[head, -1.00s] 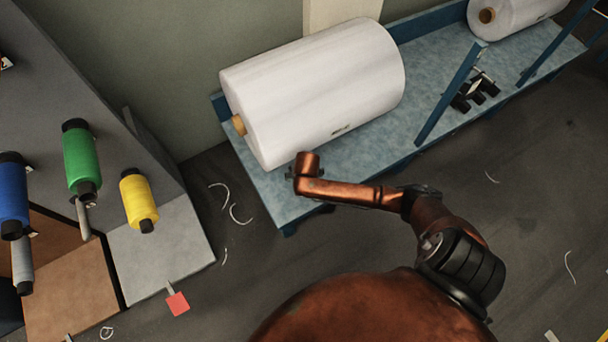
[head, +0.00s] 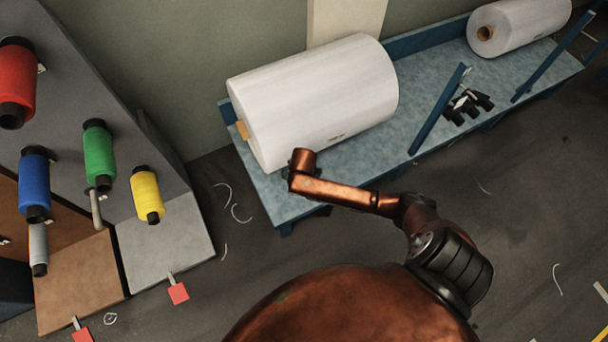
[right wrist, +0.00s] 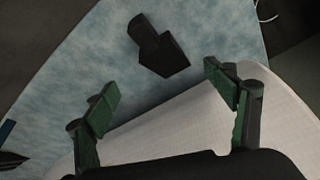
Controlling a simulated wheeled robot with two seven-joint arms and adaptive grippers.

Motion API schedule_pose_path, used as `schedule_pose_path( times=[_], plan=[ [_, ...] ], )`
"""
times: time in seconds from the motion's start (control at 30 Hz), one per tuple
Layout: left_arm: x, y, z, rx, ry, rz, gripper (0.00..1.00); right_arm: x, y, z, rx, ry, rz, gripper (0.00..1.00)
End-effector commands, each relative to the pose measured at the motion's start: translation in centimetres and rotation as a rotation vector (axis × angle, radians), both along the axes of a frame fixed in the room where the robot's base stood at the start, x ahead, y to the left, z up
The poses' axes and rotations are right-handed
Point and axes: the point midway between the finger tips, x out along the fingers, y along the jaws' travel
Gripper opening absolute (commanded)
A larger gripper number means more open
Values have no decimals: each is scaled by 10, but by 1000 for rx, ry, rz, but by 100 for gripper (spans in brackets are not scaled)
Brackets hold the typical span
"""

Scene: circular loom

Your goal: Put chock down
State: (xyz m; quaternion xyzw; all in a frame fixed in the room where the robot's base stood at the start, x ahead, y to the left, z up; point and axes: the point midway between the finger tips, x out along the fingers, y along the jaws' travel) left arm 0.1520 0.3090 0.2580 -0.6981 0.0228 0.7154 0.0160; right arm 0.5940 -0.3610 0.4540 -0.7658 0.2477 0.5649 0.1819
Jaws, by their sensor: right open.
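The chock (right wrist: 160,48) is a small black block with a wedge-shaped end, lying on the blue bench top in the right wrist view. My right gripper (right wrist: 165,93) is open, with its green-padded fingers spread apart and nothing between them. The chock lies beyond the fingertips, and I see no finger touching it. In the head view, my right arm reaches to the front left end of the large white roll (head: 315,100); its gripper and this chock are hidden there. The roll also shows in the right wrist view (right wrist: 175,125). My left gripper is not in view.
The blue bench (head: 430,75) carries a second white roll (head: 515,25) and several black pieces (head: 468,106) near a blue upright bar (head: 438,110). A rack at left holds coloured spools, including a yellow one (head: 147,195). Dark floor lies between rack and bench.

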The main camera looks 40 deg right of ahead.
Motion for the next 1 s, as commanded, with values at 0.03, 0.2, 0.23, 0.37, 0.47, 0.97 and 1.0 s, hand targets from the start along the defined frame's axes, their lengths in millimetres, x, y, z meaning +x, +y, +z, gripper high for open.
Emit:
schedule_pose_path(
  times=[0.03,0.2,0.23,0.37,0.47,0.97,1.0],
  plan=[
    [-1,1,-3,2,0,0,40,-1,1,5,1,-2,1,78],
    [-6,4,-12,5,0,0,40,-2,2,9,1,-1,0,78],
    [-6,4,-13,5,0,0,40,-2,2,9,1,-1,0,78],
    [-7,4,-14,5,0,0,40,-3,2,9,1,0,0,78],
    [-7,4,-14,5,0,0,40,-3,2,9,0,1,1,78],
    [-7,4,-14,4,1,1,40,-264,39,-168,103,211,426,78],
    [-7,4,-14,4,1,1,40,-294,41,-179,106,227,466,78]
  ],
)
